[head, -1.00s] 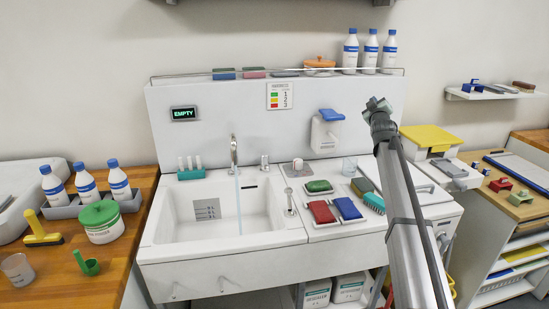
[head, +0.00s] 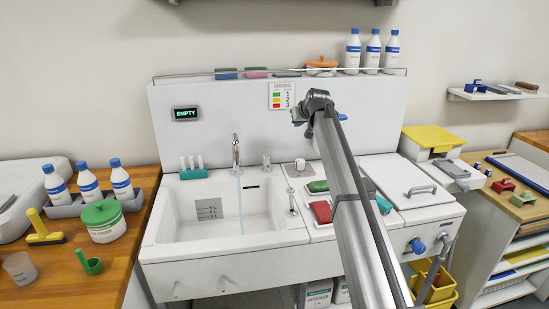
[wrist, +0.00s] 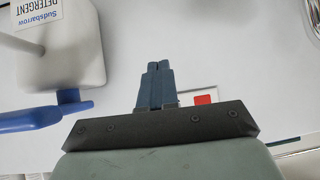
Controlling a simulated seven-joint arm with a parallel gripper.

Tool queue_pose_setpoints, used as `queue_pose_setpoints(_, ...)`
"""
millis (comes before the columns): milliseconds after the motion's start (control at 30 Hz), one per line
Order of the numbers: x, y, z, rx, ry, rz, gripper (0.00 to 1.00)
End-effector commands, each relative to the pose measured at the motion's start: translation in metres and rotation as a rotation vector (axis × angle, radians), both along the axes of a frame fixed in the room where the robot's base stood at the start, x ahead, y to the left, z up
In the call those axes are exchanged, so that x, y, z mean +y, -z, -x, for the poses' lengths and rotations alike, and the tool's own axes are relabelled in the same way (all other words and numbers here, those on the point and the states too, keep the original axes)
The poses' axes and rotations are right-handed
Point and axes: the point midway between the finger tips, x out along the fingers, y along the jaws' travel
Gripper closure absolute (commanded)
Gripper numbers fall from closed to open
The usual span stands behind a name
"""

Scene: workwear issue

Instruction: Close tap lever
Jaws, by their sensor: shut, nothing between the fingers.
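The chrome tap (head: 236,150) stands at the back of the white sink (head: 190,235), and a thin stream of water (head: 240,195) runs from it into the basin. A small chrome fitting (head: 266,160), which looks like the tap lever, stands just right of the tap; its exact position is too small to tell. My gripper (head: 298,122) is above and right of this fitting, in front of the backboard, and apart from it. In the wrist view the two blue-grey fingers (wrist: 158,68) are together with nothing between them. The tap and lever are not in the wrist view.
A white detergent dispenser (wrist: 62,50) with a blue lever (wrist: 35,118) is close beside my fingers. Bottles (head: 372,52) stand on the top shelf. My arm covers part of the right-hand counter with its sponges (head: 320,211).

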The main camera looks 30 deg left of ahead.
Motion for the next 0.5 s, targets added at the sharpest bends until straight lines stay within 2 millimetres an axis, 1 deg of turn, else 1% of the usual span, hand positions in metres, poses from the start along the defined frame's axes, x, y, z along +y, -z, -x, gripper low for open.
queue_pose_setpoints(100,-0.006,0.008,0.020,0.190,-0.004,0.044,1.00)
queue_pose_setpoints(200,-0.012,0.012,0.040,0.331,-0.009,0.086,1.00)
queue_pose_setpoints(300,-0.018,0.013,0.056,0.440,-0.013,0.123,1.00)
queue_pose_setpoints(400,-0.023,0.013,0.068,0.516,-0.016,0.152,1.00)
queue_pose_setpoints(500,-0.026,0.013,0.075,0.557,-0.017,0.169,1.00)
